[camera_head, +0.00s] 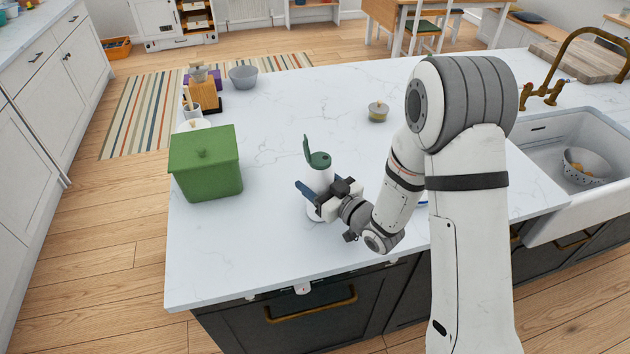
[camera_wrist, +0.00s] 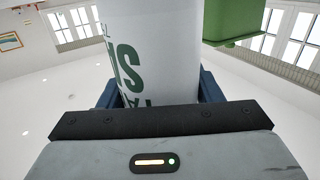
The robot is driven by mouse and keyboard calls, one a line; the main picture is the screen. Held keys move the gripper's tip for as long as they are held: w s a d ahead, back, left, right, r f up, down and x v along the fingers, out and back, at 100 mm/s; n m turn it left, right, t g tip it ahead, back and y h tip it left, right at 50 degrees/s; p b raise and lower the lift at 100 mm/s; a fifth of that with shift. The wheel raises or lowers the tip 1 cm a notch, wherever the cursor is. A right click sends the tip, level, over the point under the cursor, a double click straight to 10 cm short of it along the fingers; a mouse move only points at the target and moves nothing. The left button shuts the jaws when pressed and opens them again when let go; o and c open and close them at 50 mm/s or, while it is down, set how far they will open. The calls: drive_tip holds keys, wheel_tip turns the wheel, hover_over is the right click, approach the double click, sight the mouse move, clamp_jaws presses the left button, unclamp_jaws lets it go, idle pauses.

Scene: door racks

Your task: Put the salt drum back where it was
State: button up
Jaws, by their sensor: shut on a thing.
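The salt drum (camera_head: 319,178) is a white cylinder with a green top, and a green flap stands up from its lid. My gripper (camera_head: 318,192) is shut around its body from the front right, above or at the white marble counter (camera_head: 270,245). I cannot tell whether the drum's base touches the counter. In the wrist view the drum (camera_wrist: 155,50) fills the space between the blue fingers (camera_wrist: 155,95), with large green letters on its side. The drum looks upright.
A green lidded box (camera_head: 207,170) stands left of the drum. A small lidded pot (camera_head: 378,111) sits farther back. A grey bowl (camera_head: 243,76) and a wooden block (camera_head: 203,95) are at the far left. A sink (camera_head: 560,150) is at the right. The counter's middle is clear.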

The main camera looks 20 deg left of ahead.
drive_tip(key=o, duration=0.9)
drive_tip(key=shift+f, duration=0.15)
drive_tip(key=o, duration=0.5)
drive_tip(key=shift+c, duration=0.2)
drive_tip(key=shift+r, duration=0.2)
drive_tip(key=shift+s+d+f, duration=0.1)
drive_tip(key=shift+s+d, duration=0.05)
drive_tip(key=shift+d, duration=0.2)
drive_tip(key=p+v, duration=0.1)
drive_tip(key=v, duration=0.8)
drive_tip(key=shift+r+p, duration=0.25)
drive_tip(key=shift+p, duration=0.15)
